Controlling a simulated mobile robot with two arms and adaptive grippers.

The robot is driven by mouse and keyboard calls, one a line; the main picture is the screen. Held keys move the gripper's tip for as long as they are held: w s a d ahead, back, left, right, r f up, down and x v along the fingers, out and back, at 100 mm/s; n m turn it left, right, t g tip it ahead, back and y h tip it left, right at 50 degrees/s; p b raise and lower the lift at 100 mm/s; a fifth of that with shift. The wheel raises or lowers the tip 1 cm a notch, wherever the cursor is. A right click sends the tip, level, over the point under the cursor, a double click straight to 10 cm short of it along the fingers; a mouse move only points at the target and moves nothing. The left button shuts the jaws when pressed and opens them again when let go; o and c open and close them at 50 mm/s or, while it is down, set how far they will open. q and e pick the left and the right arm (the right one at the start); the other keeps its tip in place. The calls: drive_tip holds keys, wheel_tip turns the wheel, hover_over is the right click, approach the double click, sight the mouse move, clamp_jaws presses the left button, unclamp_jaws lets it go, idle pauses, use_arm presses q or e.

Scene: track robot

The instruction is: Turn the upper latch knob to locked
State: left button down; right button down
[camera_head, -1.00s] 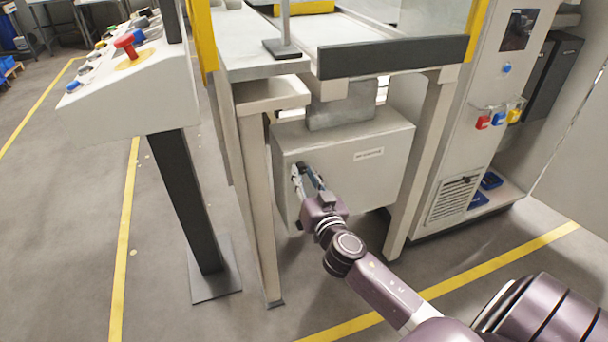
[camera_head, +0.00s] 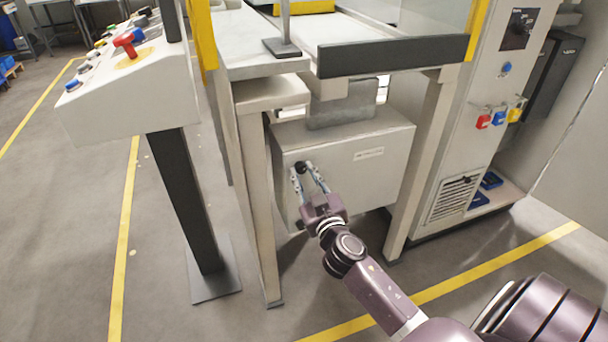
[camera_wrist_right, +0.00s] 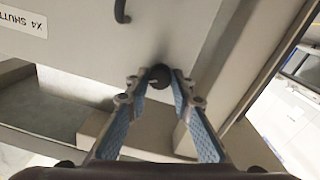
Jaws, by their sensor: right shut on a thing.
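The upper latch knob (camera_head: 301,168) is a small black knob near the upper left corner of the grey box front (camera_head: 365,170). It also shows in the right wrist view (camera_wrist_right: 160,75) between my fingertips. My right gripper (camera_head: 307,176) reaches it from below right in the head view, with one finger on each side. In the wrist view my right gripper (camera_wrist_right: 165,78) is shut on the knob, its blue-padded fingers converging there. The knob's mark cannot be read. A dark curved handle (camera_wrist_right: 121,10) sits on the same door. My left gripper is not in view.
The box hangs under a bench between pale legs (camera_head: 257,215). A slanted control console (camera_head: 130,100) with a red button stands at the left. A tall cabinet (camera_head: 475,120) with coloured tags stands at the right. The floor in front is open.

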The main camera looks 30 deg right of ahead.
drive_tip(key=n, duration=0.3)
drive_tip(key=shift+n, duration=0.4)
drive_tip(key=n, duration=0.3)
drive_tip(key=shift+n+y+p, duration=0.3)
drive_tip(key=shift+n+p, duration=0.05)
drive_tip(key=shift+n, duration=0.55)
drive_tip(key=shift+n+t, duration=0.3)
drive_tip(key=shift+n, duration=2)
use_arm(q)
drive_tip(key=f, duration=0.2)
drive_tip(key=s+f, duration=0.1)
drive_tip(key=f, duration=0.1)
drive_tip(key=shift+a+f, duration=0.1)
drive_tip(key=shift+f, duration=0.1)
use_arm(e)
drive_tip(key=c, duration=1.7)
unclamp_jaws()
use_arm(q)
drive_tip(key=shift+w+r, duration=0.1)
use_arm(e)
drive_tip(key=shift+o, duration=0.2)
